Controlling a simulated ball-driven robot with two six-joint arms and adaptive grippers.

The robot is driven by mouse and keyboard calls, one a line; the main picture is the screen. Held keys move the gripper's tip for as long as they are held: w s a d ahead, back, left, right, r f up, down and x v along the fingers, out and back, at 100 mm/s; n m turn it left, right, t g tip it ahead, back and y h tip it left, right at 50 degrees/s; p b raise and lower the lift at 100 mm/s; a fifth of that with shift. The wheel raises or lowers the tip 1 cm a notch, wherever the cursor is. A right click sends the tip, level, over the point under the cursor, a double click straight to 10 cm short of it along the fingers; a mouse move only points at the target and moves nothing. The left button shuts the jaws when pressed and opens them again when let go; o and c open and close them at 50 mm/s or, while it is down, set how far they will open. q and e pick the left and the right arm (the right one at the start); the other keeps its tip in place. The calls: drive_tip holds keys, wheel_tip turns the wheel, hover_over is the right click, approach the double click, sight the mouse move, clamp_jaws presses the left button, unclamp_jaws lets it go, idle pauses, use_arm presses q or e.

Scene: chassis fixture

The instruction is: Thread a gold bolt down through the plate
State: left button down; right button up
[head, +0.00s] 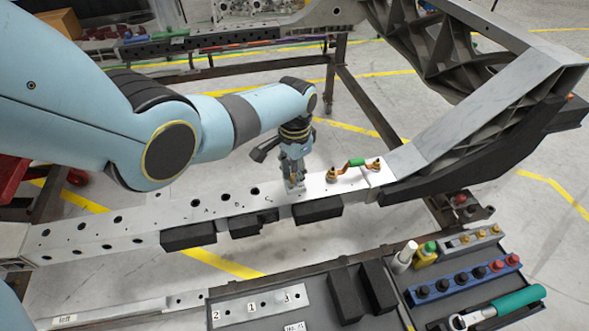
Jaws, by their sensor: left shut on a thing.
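My left gripper (294,184) points down at the light metal beam (150,222), just right of the hole marked C. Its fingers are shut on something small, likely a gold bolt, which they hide. I cannot tell whether it touches the beam. The beam's top has several dark holes, some marked A, B and C. Gold bolts (480,234) stand in a grey holder at the tray's right. My right gripper is not in view.
A green-sleeved link with gold ends (356,163) sits on the beam right of my gripper. Black blocks (188,237) line the beam's front side. A red-and-black bolt row (460,279), bottles (404,257) and a green-handled wrench (510,303) lie front right. A large dark frame (500,130) rises at right.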

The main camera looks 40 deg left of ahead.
use_arm(q)
drive_tip(key=m, duration=0.5)
drive_tip(key=shift+s+d+f+m, duration=0.1)
drive_tip(key=shift+s+f+m, duration=0.25)
drive_tip(key=shift+m, duration=0.05)
drive_tip(key=shift+f+m, duration=0.1)
drive_tip(key=shift+m, duration=1.4)
drive_tip(key=m, duration=0.3)
drive_tip(key=shift+m, duration=0.4)
drive_tip(key=m, duration=0.5)
drive_tip(key=shift+f+m, duration=0.15)
drive_tip(key=shift+m, duration=0.15)
drive_tip(key=m, duration=0.5)
drive_tip(key=c, duration=1.1)
unclamp_jaws()
drive_tip(key=shift+w, duration=0.15)
drive_tip(key=shift+c, duration=0.2)
drive_tip(key=shift+w, duration=0.1)
